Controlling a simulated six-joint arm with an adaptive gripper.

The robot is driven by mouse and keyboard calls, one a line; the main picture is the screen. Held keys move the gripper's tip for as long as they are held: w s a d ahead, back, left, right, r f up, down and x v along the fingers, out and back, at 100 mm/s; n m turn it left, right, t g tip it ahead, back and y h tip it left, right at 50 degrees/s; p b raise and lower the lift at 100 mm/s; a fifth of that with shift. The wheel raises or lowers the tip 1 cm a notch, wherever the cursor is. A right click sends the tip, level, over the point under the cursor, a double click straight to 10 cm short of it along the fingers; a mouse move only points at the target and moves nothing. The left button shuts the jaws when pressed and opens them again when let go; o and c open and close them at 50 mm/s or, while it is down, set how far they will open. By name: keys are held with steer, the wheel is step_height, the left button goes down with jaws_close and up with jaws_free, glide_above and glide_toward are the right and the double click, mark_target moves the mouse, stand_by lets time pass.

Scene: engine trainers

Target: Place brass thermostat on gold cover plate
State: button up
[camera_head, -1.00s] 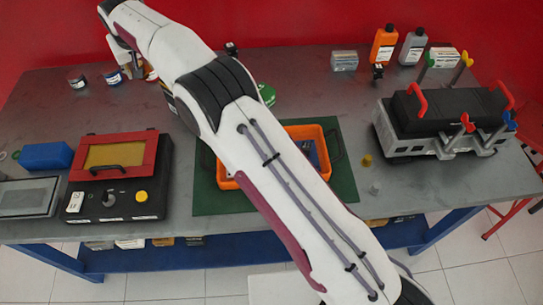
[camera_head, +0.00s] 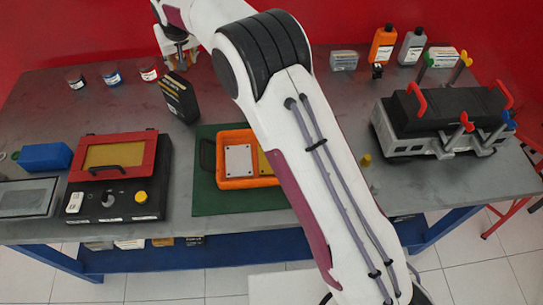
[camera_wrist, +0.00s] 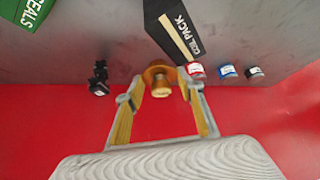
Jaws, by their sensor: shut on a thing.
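My gripper (camera_wrist: 161,92) is shut on the brass thermostat (camera_wrist: 158,72), a round copper-coloured part with a paler stub, held between the fingertips in the wrist view. In the head view my gripper (camera_head: 179,55) hangs near the back edge of the bench by the red wall; the thermostat cannot be made out there. A gold cover plate (camera_head: 265,163) lies in the orange tray (camera_head: 249,183), beside a pale plate (camera_head: 238,160). My arm hides the right part of the tray and some of the gold plate.
A black coil pack box (camera_head: 178,98) stands near my gripper, with several small jars (camera_head: 112,77) to its left. The tray sits on a green mat (camera_head: 210,199). A red-framed black device (camera_head: 120,185) is at left, a engine block (camera_head: 440,130) at right.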

steer(key=s+d+f+m+h, duration=0.1)
steer(key=s+d, duration=0.4)
steer(key=d, duration=0.5)
steer(key=s+d+f+m, duration=0.1)
steer(key=s+d, duration=0.4)
steer(key=d, duration=0.5)
steer(key=s+d+f+m+h, duration=0.1)
steer(key=s+d, duration=0.4)
steer(key=d, duration=0.5)
steer(key=s+d+f, duration=0.1)
steer(key=s+d, duration=0.3)
steer(key=s, duration=0.3)
steer(key=s+a+f+n, duration=0.1)
steer(key=a, duration=0.2)
steer(key=a+f+n+y, duration=0.1)
steer(key=a+f, duration=0.1)
steer(key=a, duration=0.1)
steer(key=s+a+f+n, duration=0.1)
steer(key=a, duration=0.2)
steer(key=shift+s+f+y, duration=0.3)
steer(key=shift+y, duration=0.1)
steer(key=shift+s+a+f, duration=0.25)
steer(key=shift+s+a, duration=0.1)
steer(key=shift+a, duration=0.4)
steer(key=shift+f, duration=0.4)
steer(key=shift+f, duration=1.05)
steer(key=shift+f, duration=0.15)
